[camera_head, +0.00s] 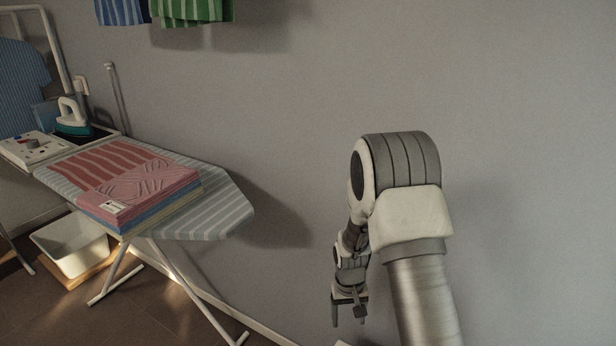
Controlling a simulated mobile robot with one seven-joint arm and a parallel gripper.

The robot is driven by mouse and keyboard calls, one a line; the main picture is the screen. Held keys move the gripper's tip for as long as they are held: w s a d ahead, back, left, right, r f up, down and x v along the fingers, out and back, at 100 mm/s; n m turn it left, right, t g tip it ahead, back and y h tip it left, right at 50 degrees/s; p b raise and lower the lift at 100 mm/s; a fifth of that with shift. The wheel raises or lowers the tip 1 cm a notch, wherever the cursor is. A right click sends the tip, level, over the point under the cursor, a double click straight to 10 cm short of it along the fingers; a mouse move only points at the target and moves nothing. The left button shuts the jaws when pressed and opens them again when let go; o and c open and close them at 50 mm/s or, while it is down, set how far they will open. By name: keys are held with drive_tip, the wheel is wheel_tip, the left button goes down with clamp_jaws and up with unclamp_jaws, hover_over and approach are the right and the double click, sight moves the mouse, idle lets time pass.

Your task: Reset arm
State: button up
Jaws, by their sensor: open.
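My gripper (349,314) hangs at the end of my arm, right of the picture's middle and near the lower edge. Its two fingers point down and stand apart, with nothing between them. The arm is bent over, with its upper links in front of the grey wall. The gripper is to the right of the ironing board and touches nothing that I can see.
A striped ironing board (225,211) stands at left, bearing folded cloths (140,190) and an iron (72,120). A white bin (72,246) sits below it. Striped cloths (190,10) hang above. The wall (290,110) behind is bare.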

drive_tip(key=s+r+t, duration=0.1)
drive_tip(key=s+r, duration=0.2)
drive_tip(key=r, duration=0.9)
drive_tip(key=s+r+t, duration=0.2)
drive_tip(key=s+r, duration=0.1)
drive_tip(key=r, duration=0.9)
drive_tip(key=s+r+t, duration=0.1)
drive_tip(key=s+r, duration=0.5)
drive_tip(key=s, duration=0.3)
drive_tip(key=s+r+t, duration=0.2)
drive_tip(key=s+r, duration=0.3)
drive_tip(key=s, duration=0.4)
wheel_tip(320, 180, up, 18)
drive_tip(key=p, duration=1.8)
drive_tip(key=shift+w+r+y, duration=0.25)
drive_tip(key=shift+y, duration=0.05)
drive_tip(key=shift+d, duration=0.1)
